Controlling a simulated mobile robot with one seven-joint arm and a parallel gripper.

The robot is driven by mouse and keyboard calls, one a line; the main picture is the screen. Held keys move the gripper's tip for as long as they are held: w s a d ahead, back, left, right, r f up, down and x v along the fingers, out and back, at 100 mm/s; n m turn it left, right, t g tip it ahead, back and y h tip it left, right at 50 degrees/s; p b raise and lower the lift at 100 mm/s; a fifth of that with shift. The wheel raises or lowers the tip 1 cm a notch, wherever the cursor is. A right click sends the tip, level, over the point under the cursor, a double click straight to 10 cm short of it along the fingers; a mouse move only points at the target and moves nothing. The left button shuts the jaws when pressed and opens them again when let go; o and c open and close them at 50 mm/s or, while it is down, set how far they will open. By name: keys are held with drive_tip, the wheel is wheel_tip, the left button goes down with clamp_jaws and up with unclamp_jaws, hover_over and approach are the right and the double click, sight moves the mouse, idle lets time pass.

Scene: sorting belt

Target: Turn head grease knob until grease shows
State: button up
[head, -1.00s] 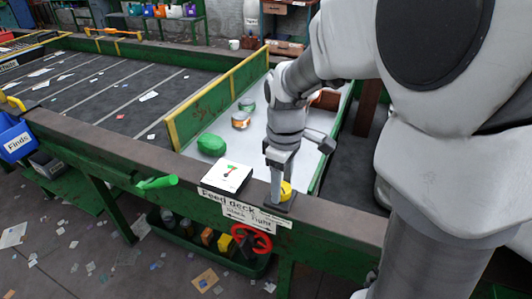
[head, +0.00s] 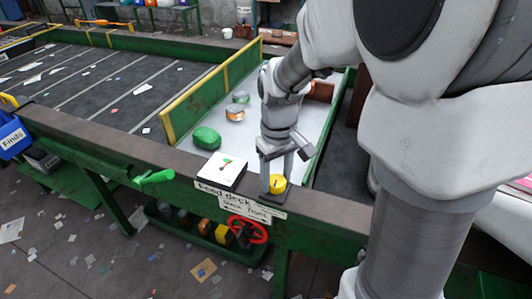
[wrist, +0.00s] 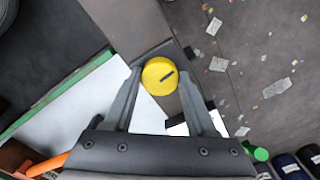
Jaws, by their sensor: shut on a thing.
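The grease knob is a round yellow cap (head: 278,185) with a dark line across its top, on the rim of the feed deck. In the wrist view the yellow knob (wrist: 158,70) lies between my two fingertips. My gripper (head: 273,180) points down at the rim and is shut on the knob. In the wrist view the fingers (wrist: 160,77) stand on either side of it. No grease can be made out around the knob.
A white dial box (head: 221,171) sits left of the knob on the rim. A red handwheel (head: 247,230) and green lever (head: 154,177) are on the front side. The white deck holds a green lump (head: 206,138) and cans (head: 236,114).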

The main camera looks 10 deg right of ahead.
sight(276, 180)
drive_tip(key=shift+r+m, duration=0.1)
drive_tip(key=shift+m, duration=0.2)
drive_tip(key=o, duration=1.4)
drive_tip(key=shift+c, duration=0.2)
wheel_tip(276, 180, up, 17)
drive_tip(key=p, duration=0.3)
drive_tip(key=shift+r, duration=0.2)
drive_tip(key=s+m+t, duration=0.2)
drive_tip(key=s+t, duration=0.3)
drive_tip(key=s, duration=0.8)
drive_tip(key=shift+s+d+f+m+t+p, duration=0.15)
drive_tip(key=shift+s+f+m+t+p, duration=0.15)
drive_tip(key=shift+f+m+p, duration=0.15)
